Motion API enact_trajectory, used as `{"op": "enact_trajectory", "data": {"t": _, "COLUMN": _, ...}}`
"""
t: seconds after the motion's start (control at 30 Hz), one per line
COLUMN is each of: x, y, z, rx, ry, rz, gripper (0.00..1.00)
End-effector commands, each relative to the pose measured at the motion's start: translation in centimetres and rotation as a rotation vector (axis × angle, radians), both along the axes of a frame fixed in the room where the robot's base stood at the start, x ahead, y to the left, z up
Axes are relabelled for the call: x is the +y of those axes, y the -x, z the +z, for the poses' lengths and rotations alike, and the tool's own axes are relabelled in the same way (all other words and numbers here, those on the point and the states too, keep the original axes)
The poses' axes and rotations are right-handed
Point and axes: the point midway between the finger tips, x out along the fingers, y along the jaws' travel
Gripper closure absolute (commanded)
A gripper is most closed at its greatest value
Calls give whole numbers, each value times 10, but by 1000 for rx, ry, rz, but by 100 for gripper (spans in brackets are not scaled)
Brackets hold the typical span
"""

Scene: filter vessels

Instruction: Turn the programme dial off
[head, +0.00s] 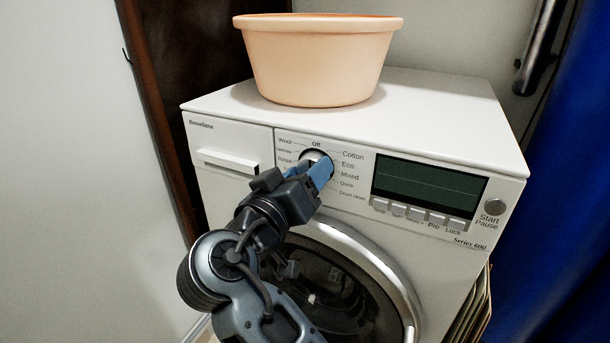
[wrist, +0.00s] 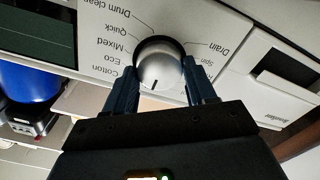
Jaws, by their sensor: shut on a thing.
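The programme dial (head: 313,154) is a round silver knob on the washing machine's front panel, mostly hidden by my gripper in the head view. In the wrist view the dial (wrist: 158,66) shows clearly, with a short dark mark pointing down the picture toward my gripper's body, between Cotton and the right-hand labels. My gripper (head: 319,168) is shut on the dial, one finger on each side; the fingers also show in the wrist view (wrist: 161,80). The Off label (head: 316,144) is above the dial in the head view; in the wrist view it is hidden.
The white washing machine (head: 450,95) carries a peach basin (head: 318,65) on top. A dark display (head: 428,184) and a row of buttons (head: 424,215) lie right of the dial. The round door (head: 385,265) is below, behind my arm. A blue surface (head: 570,200) stands at the right.

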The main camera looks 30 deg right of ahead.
Motion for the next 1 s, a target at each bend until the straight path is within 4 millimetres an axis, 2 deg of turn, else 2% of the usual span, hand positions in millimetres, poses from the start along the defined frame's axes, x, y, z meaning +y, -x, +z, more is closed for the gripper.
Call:
{"op": "enact_trajectory", "data": {"t": 0.03, "x": 0, "y": 0, "z": -2, "rx": 5, "ry": -2, "rz": 1, "gripper": 75}}
{"op": "enact_trajectory", "data": {"t": 0.07, "x": 0, "y": 0, "z": -2, "rx": 5, "ry": -2, "rz": 1, "gripper": 42}}
{"op": "enact_trajectory", "data": {"t": 0.3, "x": 0, "y": 0, "z": -1, "rx": 2, "ry": 0, "rz": 0, "gripper": 19}}
{"op": "enact_trajectory", "data": {"t": 0.63, "x": 5, "y": 3, "z": 0, "rx": 2, "ry": 0, "rz": 2, "gripper": 19}}
{"op": "enact_trajectory", "data": {"t": 1.0, "x": 51, "y": 36, "z": 0, "rx": 3, "ry": 0, "rz": 3, "gripper": 19}}
